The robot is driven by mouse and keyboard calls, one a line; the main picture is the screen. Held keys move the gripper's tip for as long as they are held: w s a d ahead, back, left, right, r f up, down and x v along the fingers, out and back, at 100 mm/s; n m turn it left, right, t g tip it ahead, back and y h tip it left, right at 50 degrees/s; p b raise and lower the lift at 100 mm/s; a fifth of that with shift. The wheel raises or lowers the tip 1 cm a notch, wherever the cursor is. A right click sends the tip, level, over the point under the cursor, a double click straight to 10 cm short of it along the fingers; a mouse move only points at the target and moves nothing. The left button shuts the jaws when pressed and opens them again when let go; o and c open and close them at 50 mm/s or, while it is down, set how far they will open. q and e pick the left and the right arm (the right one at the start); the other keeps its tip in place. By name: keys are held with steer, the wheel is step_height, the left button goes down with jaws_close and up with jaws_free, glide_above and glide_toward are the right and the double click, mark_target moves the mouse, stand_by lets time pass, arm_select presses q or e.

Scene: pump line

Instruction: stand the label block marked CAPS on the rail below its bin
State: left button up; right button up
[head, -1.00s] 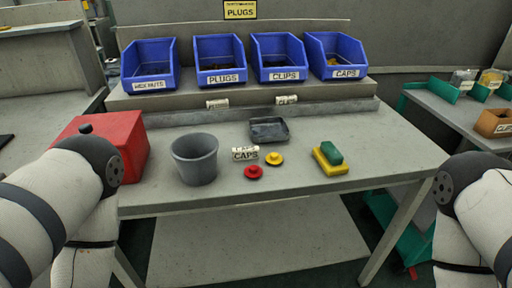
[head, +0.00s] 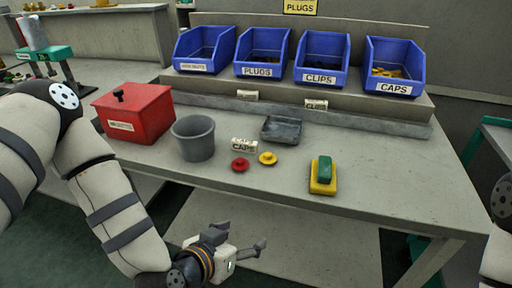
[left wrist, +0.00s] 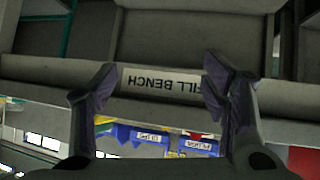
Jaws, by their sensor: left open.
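The label block marked CAPS (head: 244,145) lies on the bench top, beside the grey bucket and just behind a red cap and a yellow cap. The blue CAPS bin (head: 394,68) is the rightmost bin on the raised shelf and holds yellow pieces. The rail (head: 365,121) runs along below the bins; its stretch under the CAPS bin is bare. My left gripper (head: 262,247) is open and empty, below and in front of the bench's front edge. In the left wrist view its fingers (left wrist: 160,95) are spread before the bench front. My right gripper is out of view.
Two other label blocks, one marked CLIPS (head: 316,104), stand on the rail.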

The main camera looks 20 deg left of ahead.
mark_target(243, 143)
arm_select(q)
steer(key=w+a+r+n+t+y, duration=0.1)
steer(key=w+a+r+t+y, duration=0.35)
steer(key=w+r, duration=0.6)
steer(key=shift+t+h, duration=0.35)
steer(key=shift+h, duration=0.6)
steer(key=x, duration=0.3)
steer(key=a+b+x, duration=0.1)
steer(key=x, duration=0.2)
steer(key=b+x, duration=0.1)
steer(key=x, duration=0.2)
steer(key=shift+w+a, duration=0.15)
steer(key=shift+w, duration=0.35)
steer(key=shift+r, duration=0.15)
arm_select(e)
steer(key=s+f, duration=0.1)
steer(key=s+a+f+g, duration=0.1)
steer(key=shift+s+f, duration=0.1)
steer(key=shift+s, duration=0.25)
arm_select(q)
steer(key=c, duration=0.8)
